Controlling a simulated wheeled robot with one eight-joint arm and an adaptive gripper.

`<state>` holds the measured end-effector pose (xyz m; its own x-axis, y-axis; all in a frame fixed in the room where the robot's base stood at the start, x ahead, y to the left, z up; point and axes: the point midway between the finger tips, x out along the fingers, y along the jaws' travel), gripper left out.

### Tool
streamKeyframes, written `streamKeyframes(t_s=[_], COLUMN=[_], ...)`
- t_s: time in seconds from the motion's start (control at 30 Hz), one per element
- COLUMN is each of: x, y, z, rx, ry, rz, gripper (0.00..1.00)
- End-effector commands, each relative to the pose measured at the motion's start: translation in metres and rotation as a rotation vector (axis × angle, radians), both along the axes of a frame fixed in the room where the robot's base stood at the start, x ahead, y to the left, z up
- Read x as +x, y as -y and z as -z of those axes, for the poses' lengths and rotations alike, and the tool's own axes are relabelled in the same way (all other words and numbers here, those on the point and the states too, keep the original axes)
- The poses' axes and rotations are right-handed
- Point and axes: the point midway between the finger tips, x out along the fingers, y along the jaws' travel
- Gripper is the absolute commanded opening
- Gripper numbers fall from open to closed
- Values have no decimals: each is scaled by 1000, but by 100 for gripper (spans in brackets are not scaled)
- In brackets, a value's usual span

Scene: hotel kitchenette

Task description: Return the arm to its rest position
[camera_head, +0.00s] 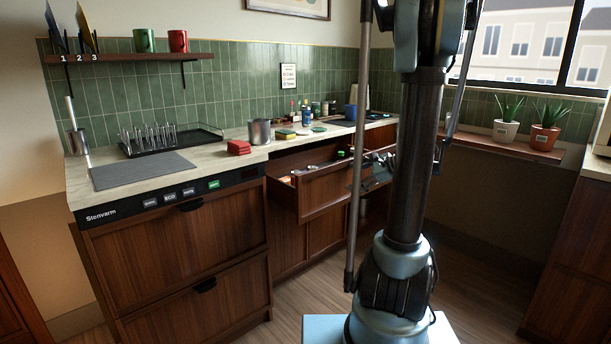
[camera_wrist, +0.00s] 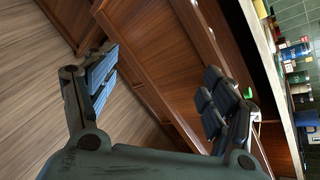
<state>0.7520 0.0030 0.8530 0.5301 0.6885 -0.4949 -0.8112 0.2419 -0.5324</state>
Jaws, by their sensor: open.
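My gripper (camera_wrist: 162,68) shows in the wrist view with its two dark padded fingers spread wide apart and nothing between them. In the head view my gripper (camera_head: 377,172) is a dark shape by the right end of the open drawer (camera_head: 325,187), partly hidden behind my arm. In the wrist view the brown wooden drawer and cabinet fronts (camera_wrist: 160,45) lie beyond the fingers, tilted in the picture. I cannot tell whether a finger touches the wood.
The counter (camera_head: 215,155) holds a metal pot (camera_head: 260,131), red cloths (camera_head: 239,147), a dish rack (camera_head: 170,139) and a grey mat (camera_head: 143,170). A ledge with two potted plants (camera_head: 546,137) is at right. Floor (camera_head: 470,290) is clear at lower right.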

Motion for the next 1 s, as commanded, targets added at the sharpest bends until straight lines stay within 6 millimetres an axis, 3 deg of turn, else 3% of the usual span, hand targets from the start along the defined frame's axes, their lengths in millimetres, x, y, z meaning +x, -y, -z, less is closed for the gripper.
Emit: streamKeyframes(t_s=[0.2, 0.5, 1.0], x=[-49, -118, -234], y=[-27, -46, -39], z=[5, 19, 53], rx=[-214, -496, -929], ry=[44, 109, 215], rz=[-149, -378, -825], gripper=[77, 77, 77])
